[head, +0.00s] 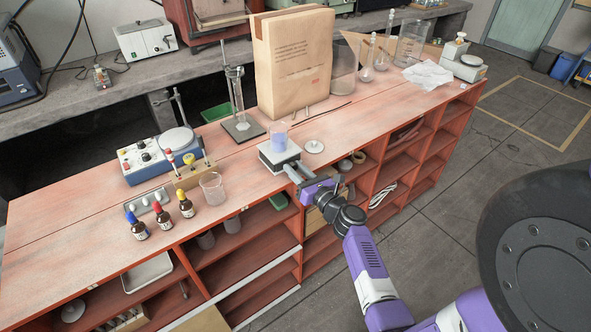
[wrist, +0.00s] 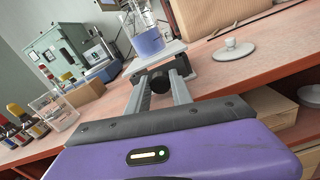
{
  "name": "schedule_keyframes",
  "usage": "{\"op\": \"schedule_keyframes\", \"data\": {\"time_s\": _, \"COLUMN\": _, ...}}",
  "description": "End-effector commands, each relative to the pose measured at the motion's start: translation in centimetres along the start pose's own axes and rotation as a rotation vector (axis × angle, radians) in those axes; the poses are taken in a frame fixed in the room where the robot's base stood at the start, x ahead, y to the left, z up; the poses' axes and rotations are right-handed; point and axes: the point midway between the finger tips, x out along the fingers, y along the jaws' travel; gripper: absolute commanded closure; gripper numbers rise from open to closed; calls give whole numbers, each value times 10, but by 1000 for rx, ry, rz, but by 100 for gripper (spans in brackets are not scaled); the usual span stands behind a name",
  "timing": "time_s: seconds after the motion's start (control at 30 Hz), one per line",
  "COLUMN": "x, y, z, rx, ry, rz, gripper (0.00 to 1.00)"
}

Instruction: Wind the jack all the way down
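The jack (head: 268,157) stands near the front edge of the red bench, with a pale square top plate that also shows in the wrist view (wrist: 172,50). A beaker of blue liquid (head: 278,139) stands upright on the plate. The jack's black round knob (wrist: 160,81) faces my gripper. My gripper (head: 291,168) reaches in from the front right, and its two grey fingers lie on either side of the knob, seemingly closed on it. The jack's legs and its exact height are mostly hidden.
A round pale lid (head: 314,147) lies right of the jack. A large paper bag (head: 296,65) and a burette stand (head: 241,122) are behind. Left are a small beaker (head: 212,187), dropper bottles (head: 162,218) and a blue stirrer (head: 150,160). Open shelves (head: 255,255) lie below the bench edge.

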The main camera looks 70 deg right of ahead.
Motion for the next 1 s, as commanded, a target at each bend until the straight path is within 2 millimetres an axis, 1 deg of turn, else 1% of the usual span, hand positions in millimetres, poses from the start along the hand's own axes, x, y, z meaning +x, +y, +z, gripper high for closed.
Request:
{"op": "schedule_keyframes", "data": {"time_s": 0.03, "x": 0, "y": 0, "z": 0, "rx": 0, "ry": 0, "rz": 0, "gripper": 87}}
{"op": "schedule_keyframes", "data": {"time_s": 0.1, "x": 0, "y": 0, "z": 0, "rx": 0, "ry": 0, "rz": 0, "gripper": 100}}
{"op": "schedule_keyframes", "data": {"time_s": 0.3, "x": 0, "y": 0, "z": -2, "rx": -32, "ry": 0, "rz": 1, "gripper": 100}}
{"op": "schedule_keyframes", "data": {"time_s": 0.37, "x": 0, "y": 0, "z": -4, "rx": -87, "ry": 0, "rz": 2, "gripper": 100}}
{"op": "schedule_keyframes", "data": {"time_s": 0.53, "x": 0, "y": 1, "z": -5, "rx": -291, "ry": -1, "rz": 3, "gripper": 100}}
{"op": "schedule_keyframes", "data": {"time_s": 0.67, "x": 0, "y": 1, "z": -3, "rx": -394, "ry": 0, "rz": 1, "gripper": 100}}
{"op": "schedule_keyframes", "data": {"time_s": 0.77, "x": 0, "y": 1, "z": -1, "rx": -421, "ry": 0, "rz": 0, "gripper": 100}}
{"op": "schedule_keyframes", "data": {"time_s": 1.0, "x": 0, "y": 1, "z": -1, "rx": -420, "ry": 1, "rz": 0, "gripper": 100}}
